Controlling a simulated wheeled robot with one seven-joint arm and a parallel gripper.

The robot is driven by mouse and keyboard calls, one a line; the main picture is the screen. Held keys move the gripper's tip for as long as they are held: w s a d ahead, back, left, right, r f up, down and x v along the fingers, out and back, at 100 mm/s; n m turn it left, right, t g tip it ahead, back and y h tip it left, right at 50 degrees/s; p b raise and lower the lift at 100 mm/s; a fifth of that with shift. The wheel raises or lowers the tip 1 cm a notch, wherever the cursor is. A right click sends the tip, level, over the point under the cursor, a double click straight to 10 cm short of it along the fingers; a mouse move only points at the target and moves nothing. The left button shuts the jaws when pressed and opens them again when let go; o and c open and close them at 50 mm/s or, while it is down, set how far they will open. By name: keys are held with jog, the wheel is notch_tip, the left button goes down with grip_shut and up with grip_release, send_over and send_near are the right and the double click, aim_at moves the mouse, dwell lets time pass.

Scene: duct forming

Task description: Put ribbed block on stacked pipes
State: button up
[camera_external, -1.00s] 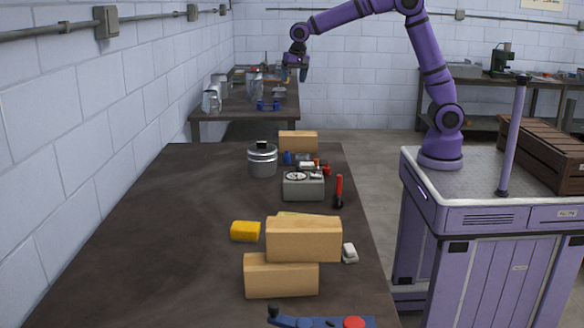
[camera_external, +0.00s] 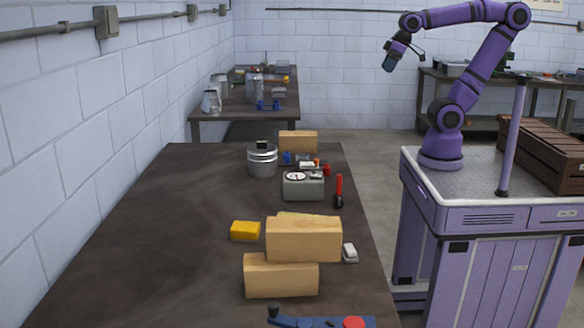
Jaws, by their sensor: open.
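My gripper (camera_external: 388,66) is high in the air, to the right of the far table and well clear of both tables. It points down and a little left, is open, and nothing shows in it. I cannot make out with certainty a ribbed block or stacked pipes. A yellow block (camera_external: 245,231) lies on the near table, left of the stacked tan blocks; any ribs on it are too small to tell.
Tan blocks (camera_external: 303,240) are piled on the near table (camera_external: 160,240). A lidded metal pot (camera_external: 262,160), a red-handled tool (camera_external: 339,190) and a white piece (camera_external: 350,253) stand around. Metal ducts (camera_external: 211,101) stand on the far table. The near table's left side is clear.

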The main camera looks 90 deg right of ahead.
jog(key=shift+n, duration=0.8)
jog(key=s, duration=0.1)
jog(key=s+f, duration=0.1)
jog(key=s, duration=0.1)
jog(key=s+f, duration=0.1)
jog(key=shift+s+a+f, duration=0.15)
jog(key=shift+s+a, duration=0.1)
jog(key=shift+a, duration=0.05)
